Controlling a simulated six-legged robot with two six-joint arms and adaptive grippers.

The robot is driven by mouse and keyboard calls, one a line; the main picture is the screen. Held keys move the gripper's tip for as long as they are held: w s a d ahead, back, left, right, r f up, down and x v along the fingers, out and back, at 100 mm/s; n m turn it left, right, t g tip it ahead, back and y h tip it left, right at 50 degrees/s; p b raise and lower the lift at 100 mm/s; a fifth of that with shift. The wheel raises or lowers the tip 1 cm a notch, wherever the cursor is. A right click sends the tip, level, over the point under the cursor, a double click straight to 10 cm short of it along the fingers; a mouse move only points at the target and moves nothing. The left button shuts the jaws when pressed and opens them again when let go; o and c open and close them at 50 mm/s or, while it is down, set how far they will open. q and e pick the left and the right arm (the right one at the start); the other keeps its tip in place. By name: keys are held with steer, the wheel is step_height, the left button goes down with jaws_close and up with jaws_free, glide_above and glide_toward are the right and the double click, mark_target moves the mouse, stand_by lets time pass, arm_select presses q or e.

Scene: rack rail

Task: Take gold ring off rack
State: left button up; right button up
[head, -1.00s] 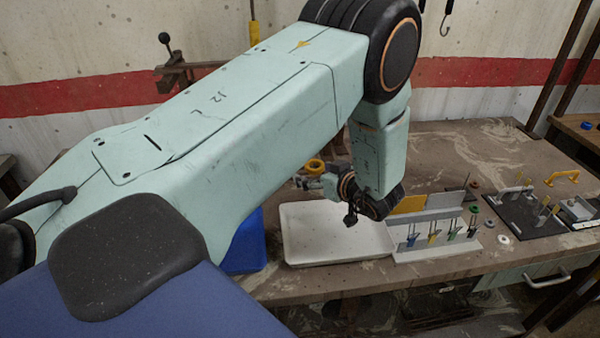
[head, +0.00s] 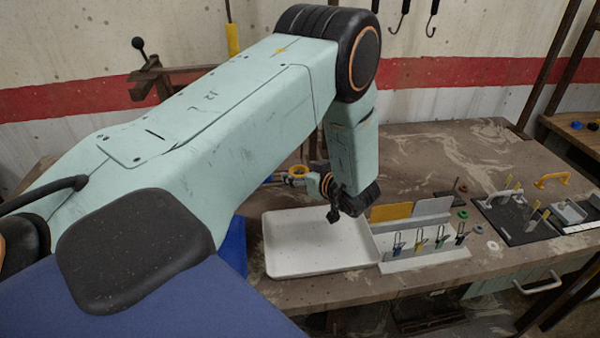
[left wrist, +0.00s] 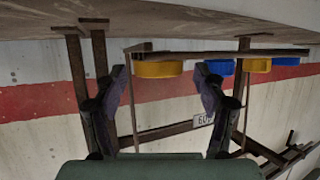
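In the left wrist view, which is upside down, a gold ring (left wrist: 158,70) sits at one end of the dark rack rail (left wrist: 205,54). A blue ring (left wrist: 221,67), a second gold ring (left wrist: 257,65) and another blue ring (left wrist: 286,61) follow along it. My left gripper (left wrist: 161,88) is open, its two dark fingers appearing on either side of the first gold ring. I cannot tell whether they touch it. In the head view a gold ring (head: 299,171) shows just left of my left gripper (head: 311,180); my arm hides most of the rack. My right gripper is not in view.
A white tray (head: 285,266) stands on the brown table (head: 440,150) below my gripper. To its right are a white stand (head: 425,262) with several coloured clips, small rings and a black board (head: 515,232). A blue bin (head: 234,247) is partly behind my arm.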

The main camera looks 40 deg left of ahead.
arm_select(q)
steer(key=shift+w, duration=0.1)
steer(key=c, duration=1)
